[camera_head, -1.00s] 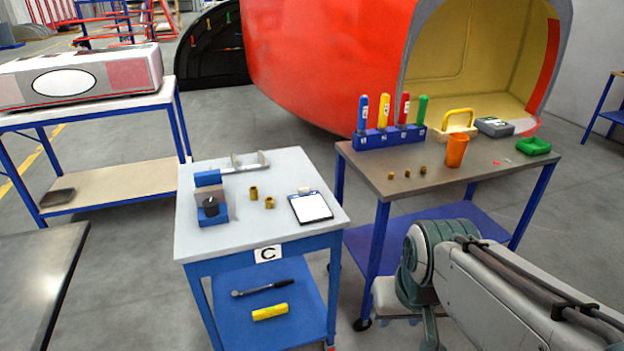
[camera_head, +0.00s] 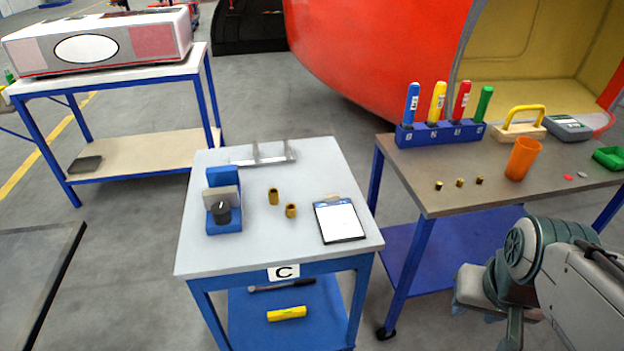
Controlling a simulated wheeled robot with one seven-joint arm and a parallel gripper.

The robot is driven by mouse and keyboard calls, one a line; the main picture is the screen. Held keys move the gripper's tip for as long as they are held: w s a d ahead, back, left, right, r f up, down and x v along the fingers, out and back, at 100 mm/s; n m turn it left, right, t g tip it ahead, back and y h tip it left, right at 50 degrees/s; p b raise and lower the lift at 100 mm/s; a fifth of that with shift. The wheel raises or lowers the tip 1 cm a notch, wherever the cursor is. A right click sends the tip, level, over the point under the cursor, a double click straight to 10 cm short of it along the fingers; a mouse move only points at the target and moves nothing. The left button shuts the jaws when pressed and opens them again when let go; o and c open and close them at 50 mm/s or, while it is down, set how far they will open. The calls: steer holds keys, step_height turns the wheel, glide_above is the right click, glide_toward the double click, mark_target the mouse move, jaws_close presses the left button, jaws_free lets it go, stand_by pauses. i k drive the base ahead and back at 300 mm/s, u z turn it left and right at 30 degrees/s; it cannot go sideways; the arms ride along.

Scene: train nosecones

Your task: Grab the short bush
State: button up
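Two brass bushes stand on the light grey top of the cart marked C (camera_head: 265,245). The taller bush (camera_head: 273,197) is at the left. The short bush (camera_head: 291,211) is just to its right and nearer, left of the clipboard. Both are upright and apart from each other. My arm (camera_head: 540,255) is at the lower right, beside the right table and away from the bushes. My gripper's fingertips do not show in the head view.
A blue fixture with a black knob (camera_head: 221,212), a grey bracket (camera_head: 262,154) and a clipboard (camera_head: 340,221) surround the bushes. The right table (camera_head: 415,190) holds several small brass pieces, an orange cup (camera_head: 522,158) and a blue rack (camera_head: 440,134). Floor shows left of the cart.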

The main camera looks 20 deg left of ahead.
mark_target(291, 213)
steer(key=u, duration=0.6)
steer(key=i, duration=0.7)
steer(key=u, duration=0.8)
steer(key=k, duration=1.25)
steer(key=u, duration=0.6)
steer(key=i, duration=1.3)
steer(key=z, duration=0.7)
steer(key=i, duration=0.3)
steer(key=z, duration=0.35)
